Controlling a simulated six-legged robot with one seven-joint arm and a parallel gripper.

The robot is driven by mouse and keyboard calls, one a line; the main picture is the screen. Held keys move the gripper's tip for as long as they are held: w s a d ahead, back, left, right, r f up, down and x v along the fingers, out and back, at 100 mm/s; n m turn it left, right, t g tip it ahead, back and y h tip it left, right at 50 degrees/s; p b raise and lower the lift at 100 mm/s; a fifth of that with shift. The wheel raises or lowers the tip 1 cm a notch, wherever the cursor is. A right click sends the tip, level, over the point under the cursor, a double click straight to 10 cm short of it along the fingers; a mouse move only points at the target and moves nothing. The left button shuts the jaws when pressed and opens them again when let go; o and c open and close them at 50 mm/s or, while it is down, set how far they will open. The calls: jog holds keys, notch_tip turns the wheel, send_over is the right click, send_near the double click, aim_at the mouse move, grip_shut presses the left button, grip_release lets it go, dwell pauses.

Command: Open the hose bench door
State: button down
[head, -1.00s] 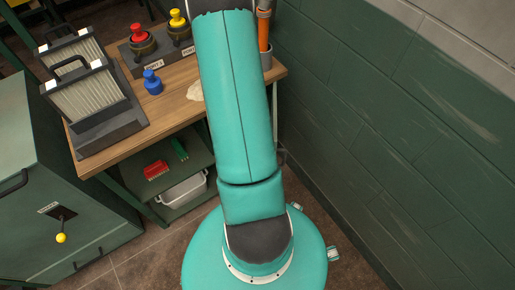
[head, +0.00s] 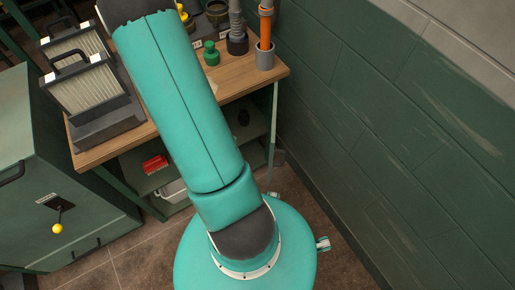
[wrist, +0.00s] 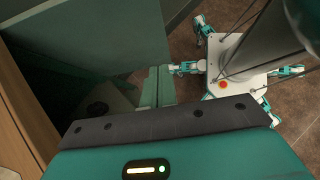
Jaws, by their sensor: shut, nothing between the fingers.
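A green cabinet (head: 98,222) stands at the left in the head view, with a dark handle (head: 12,175) and a lever with a yellow knob (head: 57,228). I cannot tell which panel is the hose bench door. In the wrist view, a large green panel (wrist: 85,38) fills the upper left, with a dark space beneath it. My gripper (wrist: 158,75) shows in the wrist view, its fingers together and empty beside the panel's lower right corner. I cannot tell whether they touch it. The head view shows my arm but not the gripper.
A wooden bench (head: 262,80) holds filters (head: 88,92), a green knob (head: 211,53) and an orange tool in a grey cup (head: 265,60). A red item (head: 155,164) and a white bin (head: 172,191) are below. A green block wall (head: 370,120) bounds the right.

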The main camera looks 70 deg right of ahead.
jog(key=s+r+x, duration=0.2)
jog(key=x, duration=1.1)
jog(key=shift+d, duration=0.25)
